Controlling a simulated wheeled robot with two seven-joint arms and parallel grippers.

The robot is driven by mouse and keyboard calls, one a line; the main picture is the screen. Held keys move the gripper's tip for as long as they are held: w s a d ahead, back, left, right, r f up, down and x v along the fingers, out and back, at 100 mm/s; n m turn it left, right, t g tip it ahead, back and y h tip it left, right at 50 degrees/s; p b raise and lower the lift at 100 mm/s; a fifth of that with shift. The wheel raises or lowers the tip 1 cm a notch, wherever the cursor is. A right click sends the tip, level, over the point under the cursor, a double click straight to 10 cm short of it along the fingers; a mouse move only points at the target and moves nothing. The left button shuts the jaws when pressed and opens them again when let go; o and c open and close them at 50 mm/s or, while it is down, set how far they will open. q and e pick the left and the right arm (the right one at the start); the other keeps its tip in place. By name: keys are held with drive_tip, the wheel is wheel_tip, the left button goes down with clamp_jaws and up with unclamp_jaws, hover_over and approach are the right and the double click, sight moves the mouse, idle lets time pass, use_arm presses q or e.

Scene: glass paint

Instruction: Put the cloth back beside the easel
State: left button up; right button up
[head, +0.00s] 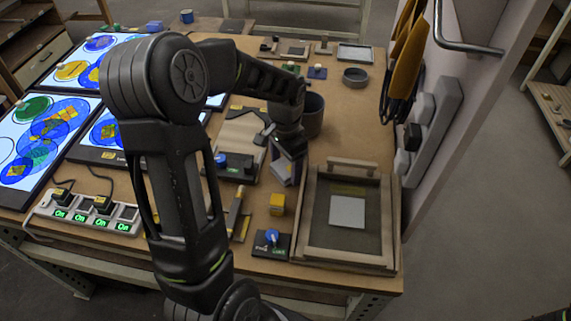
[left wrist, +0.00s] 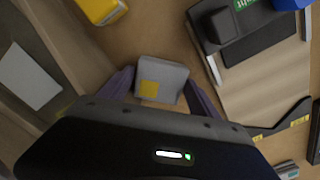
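A small grey block-like piece (left wrist: 165,75) with a yellow square is between my left gripper's purple fingers (left wrist: 160,88) in the left wrist view; it may be the folded cloth. It also shows in the head view (head: 281,174), low over the table or on it. My left gripper (head: 289,160) points down, its fingertips close against both sides of the piece; whether they press on it I cannot tell. A wooden frame with a raised rim (head: 312,241), perhaps the easel, lies just right of it, with a pale square sheet (head: 347,212) inside. My right gripper is not in view.
A yellow block (head: 277,204) and a black box with a blue knob (head: 271,243) stand near the front. A dark cup (head: 312,116) is behind my gripper. Lit panels (head: 45,140) and a power strip (head: 85,213) fill the left. A wall post borders the right edge.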

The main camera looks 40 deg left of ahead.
sight(285, 167)
use_arm(q)
drive_tip(key=shift+r, duration=0.15)
wheel_tip(285, 167, up, 12)
drive_tip(key=shift+b, duration=0.4)
idle(0.9)
